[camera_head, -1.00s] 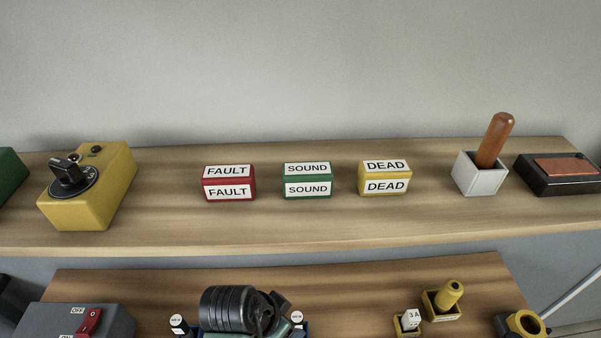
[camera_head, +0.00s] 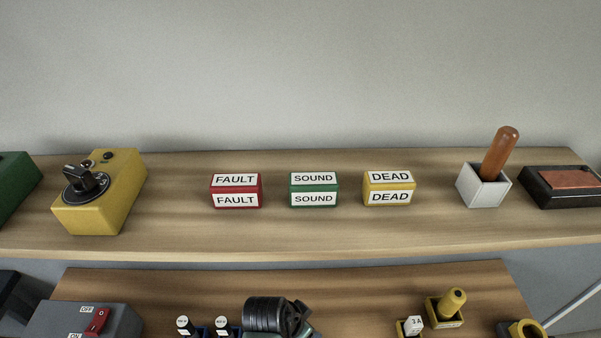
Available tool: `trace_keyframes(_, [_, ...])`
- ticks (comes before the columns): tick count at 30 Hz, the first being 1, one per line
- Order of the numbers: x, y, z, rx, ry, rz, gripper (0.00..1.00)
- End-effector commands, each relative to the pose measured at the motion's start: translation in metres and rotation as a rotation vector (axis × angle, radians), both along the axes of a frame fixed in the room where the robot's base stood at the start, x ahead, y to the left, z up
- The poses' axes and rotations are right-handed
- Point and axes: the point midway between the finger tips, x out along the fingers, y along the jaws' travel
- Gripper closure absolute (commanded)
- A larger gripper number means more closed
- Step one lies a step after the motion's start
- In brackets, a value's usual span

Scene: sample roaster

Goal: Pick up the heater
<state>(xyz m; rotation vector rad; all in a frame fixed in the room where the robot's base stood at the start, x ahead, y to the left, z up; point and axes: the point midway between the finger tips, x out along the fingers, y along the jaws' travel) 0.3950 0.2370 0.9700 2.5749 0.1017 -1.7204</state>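I cannot tell for sure which piece is the heater. Two small pieces with round white labelled tops, a left one (camera_head: 184,322) and a right one (camera_head: 221,322), stand upright at the bottom edge over a blue holder. Their labels are too small to read surely. My gripper (camera_head: 278,317) shows as a black ribbed end with dark parts just right of these pieces, over the lower bench. Its fingertips are cut off or hidden, so its opening and anything in it cannot be seen.
The lower bench (camera_head: 370,300) also bears a grey switch box (camera_head: 75,318), a yellow holder with a plug (camera_head: 446,308) and a small 3A piece (camera_head: 413,325). The shelf above carries a yellow dial box (camera_head: 110,190), FAULT, SOUND and DEAD blocks, and a wooden-handled tool (camera_head: 500,152).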

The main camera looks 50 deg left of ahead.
Motion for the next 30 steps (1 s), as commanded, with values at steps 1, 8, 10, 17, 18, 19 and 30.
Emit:
trace_keyframes(1, [0.0000, 0.0001, 0.0001, 0.000, 0.000, 0.000, 0.33])
trace_keyframes(8, [-0.0002, 0.0001, 0.0004, 0.000, 0.000, 0.000, 0.70])
trace_keyframes(10, [-0.0002, 0.0000, 0.0004, 0.000, 0.000, 0.000, 0.82])
trace_keyframes(17, [-0.0003, 0.0000, 0.0004, 0.000, 0.000, 0.000, 1.00])
trace_keyframes(18, [-0.0002, 0.0000, 0.0005, 0.000, 0.000, 0.000, 1.00])
trace_keyframes(19, [-0.0002, 0.0000, 0.0005, 0.000, 0.000, 0.000, 1.00])
trace_keyframes(30, [-0.0001, -0.0002, 0.0022, 0.001, -0.003, 0.000, 1.00])
